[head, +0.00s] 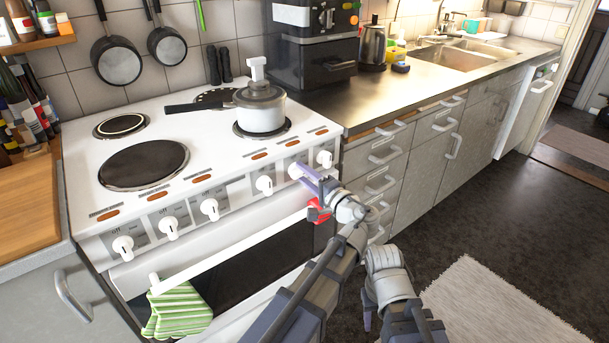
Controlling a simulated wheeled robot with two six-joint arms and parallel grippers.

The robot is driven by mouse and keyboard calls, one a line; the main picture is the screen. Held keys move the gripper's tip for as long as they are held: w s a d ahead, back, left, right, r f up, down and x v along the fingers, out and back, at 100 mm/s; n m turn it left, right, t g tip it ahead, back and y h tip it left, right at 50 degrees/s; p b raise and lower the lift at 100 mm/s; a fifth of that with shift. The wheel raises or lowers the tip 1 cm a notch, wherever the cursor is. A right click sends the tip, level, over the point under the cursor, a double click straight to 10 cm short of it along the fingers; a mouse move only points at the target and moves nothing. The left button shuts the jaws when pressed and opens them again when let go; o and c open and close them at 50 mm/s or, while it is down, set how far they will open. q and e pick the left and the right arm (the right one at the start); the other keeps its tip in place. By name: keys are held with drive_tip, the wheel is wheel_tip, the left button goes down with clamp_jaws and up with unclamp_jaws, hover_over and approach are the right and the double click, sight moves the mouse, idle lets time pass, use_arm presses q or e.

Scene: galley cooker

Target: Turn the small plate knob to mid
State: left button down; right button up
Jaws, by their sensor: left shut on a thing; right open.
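The white cooker (75,180) has a row of several white knobs along its sloped front panel. My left gripper (304,174) is shut on the second knob from the right (294,171), and its fingers partly hide it. The labels are too small to read, so I cannot tell that knob's setting or confirm its plate. My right gripper (367,318) is low in front of the cooker, away from the knobs; it is open and largely hidden by my arm.
A lidded pot (261,112) stands on the back right plate. Drawers (385,160) stand right of the cooker; a rug (495,305) lies on the floor.

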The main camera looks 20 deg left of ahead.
use_arm(q)
drive_tip(key=shift+m, duration=0.4)
drive_tip(key=c, duration=0.7)
unclamp_jaws()
